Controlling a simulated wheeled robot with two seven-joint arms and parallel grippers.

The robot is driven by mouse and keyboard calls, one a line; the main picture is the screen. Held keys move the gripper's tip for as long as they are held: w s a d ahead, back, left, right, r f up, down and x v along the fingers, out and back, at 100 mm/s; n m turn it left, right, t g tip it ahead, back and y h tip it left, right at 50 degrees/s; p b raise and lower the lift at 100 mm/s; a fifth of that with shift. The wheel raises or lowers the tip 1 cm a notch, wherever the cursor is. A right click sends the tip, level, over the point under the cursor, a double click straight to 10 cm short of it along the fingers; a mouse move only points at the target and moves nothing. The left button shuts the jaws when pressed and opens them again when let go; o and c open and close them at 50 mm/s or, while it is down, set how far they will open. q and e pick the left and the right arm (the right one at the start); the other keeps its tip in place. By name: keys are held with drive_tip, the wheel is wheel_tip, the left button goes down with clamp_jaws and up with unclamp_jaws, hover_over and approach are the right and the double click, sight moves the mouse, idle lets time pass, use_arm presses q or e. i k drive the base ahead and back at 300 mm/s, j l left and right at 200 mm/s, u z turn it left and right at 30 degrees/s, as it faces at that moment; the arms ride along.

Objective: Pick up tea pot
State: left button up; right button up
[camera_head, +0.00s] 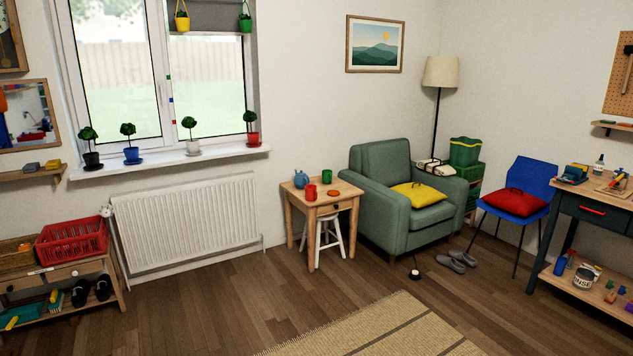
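The tea pot (301,179) is small and blue. It stands upright at the back left of a small wooden side table (341,202) beside the green armchair. A red mug (311,192) stands in front of it and a little to the right. Neither of my grippers is in view.
A white stool (328,233) stands under the table. The green armchair (398,233) is close on the table's right, and a radiator (188,225) is on the wall to the left. The wooden floor (215,308) and a beige rug (372,330) in front are clear.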

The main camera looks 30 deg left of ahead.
sight(302, 179)
drive_tip(key=i+j+u, duration=0.85)
drive_tip(key=i+u, duration=0.15)
drive_tip(key=i, duration=0.15)
drive_tip(key=i+u, duration=0.35)
drive_tip(key=i+j, duration=0.1)
drive_tip(key=i, duration=0.9)
drive_tip(key=i+j, duration=0.1)
drive_tip(key=i, duration=0.9)
drive_tip(key=l+z, duration=0.05)
